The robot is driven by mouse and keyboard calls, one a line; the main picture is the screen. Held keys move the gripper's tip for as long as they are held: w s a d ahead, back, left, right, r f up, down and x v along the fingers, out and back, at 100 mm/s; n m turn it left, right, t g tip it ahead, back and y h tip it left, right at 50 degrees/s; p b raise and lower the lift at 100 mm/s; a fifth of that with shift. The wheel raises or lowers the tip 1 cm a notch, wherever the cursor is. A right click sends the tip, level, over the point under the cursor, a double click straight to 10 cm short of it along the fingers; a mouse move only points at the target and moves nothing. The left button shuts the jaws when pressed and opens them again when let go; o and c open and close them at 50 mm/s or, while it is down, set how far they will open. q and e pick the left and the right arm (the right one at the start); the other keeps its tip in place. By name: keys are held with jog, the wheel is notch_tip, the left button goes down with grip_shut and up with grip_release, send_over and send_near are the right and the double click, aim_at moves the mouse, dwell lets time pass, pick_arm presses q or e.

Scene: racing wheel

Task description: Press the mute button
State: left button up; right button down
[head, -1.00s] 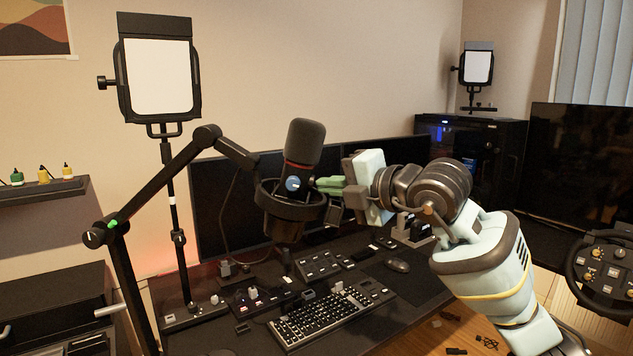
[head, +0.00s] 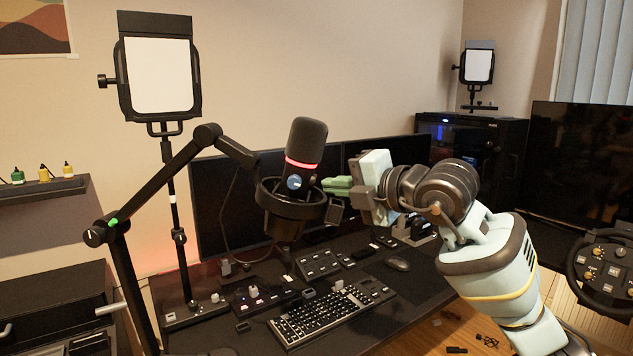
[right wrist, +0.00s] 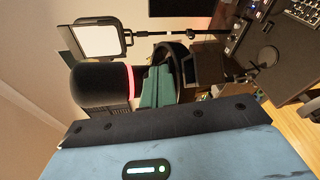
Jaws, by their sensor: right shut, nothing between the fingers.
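A black microphone (head: 306,146) hangs on a boom arm above the desk, tilted slightly to the right, with a glowing red ring around its body. A round blue-white button (head: 294,182) is on its front below the ring; I take it to be the mute button. My right gripper (head: 335,185) is shut and empty, its green fingertips just right of the microphone's lower body, with a small gap in the head view. In the right wrist view the green fingers (right wrist: 156,88) lie beside the microphone (right wrist: 100,88) and its red ring; the button is hidden there. My left gripper is not in view.
The boom arm (head: 160,180) and shock mount (head: 275,200) surround the microphone's left and lower side. Monitors (head: 225,205) stand behind. A keyboard (head: 330,315) and control panels lie on the desk below. A light panel (head: 160,75) stands at left.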

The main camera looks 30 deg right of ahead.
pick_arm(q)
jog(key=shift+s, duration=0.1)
pick_arm(e)
jog(key=shift+s+d+f, duration=0.15)
jog(key=shift+d+f, duration=0.1)
jog(key=shift+d, duration=0.1)
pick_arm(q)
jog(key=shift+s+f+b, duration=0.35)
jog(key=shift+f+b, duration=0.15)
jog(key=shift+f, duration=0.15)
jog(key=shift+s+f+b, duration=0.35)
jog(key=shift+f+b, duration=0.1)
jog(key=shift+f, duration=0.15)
pick_arm(e)
jog(key=s+d, duration=0.1)
jog(key=d, duration=0.1)
jog(key=s+d+f, duration=0.1)
jog(key=s+d, duration=0.1)
jog(key=shift+w, duration=0.1)
